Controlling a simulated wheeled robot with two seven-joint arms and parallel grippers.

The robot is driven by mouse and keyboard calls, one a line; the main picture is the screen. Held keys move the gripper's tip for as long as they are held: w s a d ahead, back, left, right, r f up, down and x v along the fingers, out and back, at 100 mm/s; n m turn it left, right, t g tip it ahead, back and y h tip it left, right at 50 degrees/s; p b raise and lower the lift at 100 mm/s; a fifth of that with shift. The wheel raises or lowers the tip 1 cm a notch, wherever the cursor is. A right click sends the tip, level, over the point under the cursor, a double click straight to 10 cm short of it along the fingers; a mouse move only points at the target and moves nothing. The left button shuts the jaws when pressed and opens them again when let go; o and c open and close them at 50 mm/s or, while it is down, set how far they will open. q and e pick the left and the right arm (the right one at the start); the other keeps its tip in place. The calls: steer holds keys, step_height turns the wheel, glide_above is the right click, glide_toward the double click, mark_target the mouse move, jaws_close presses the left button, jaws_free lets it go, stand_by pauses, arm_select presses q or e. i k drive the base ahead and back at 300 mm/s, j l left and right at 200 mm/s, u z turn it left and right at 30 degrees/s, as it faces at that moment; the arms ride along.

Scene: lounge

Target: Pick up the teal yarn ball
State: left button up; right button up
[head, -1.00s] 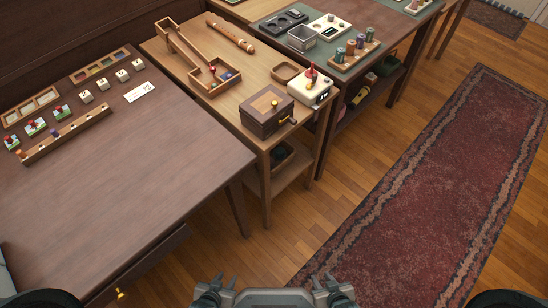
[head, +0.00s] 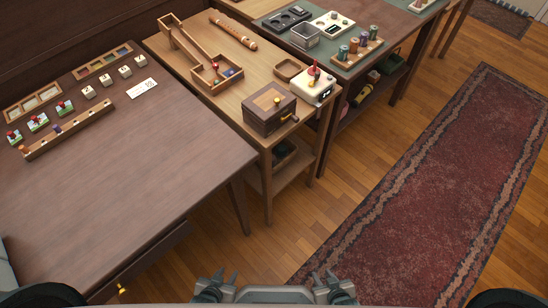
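I cannot make out a teal yarn ball anywhere in the head view. Thread spools (head: 354,46), some of them teal or green, stand on a wooden rack on the far green-topped table; they are not a ball.
A dark table (head: 120,200) fills the left. Beyond it stands a lighter wooden table with a crank box (head: 270,109) and a marble-run tray (head: 217,75). Shelf items (head: 362,95) under the green-topped table are partly hidden. A red rug (head: 430,180) and open floor lie right.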

mark_target(282, 151)
steer(key=i+l+u, duration=0.25)
steer(key=l, duration=0.8)
steer(key=l+u, duration=0.25)
steer(key=l, duration=0.85)
steer(key=l+u, duration=0.3)
steer(key=l, duration=0.8)
steer(key=k+l+u, duration=0.1)
steer(key=l+u, duration=0.15)
steer(key=l, duration=0.85)
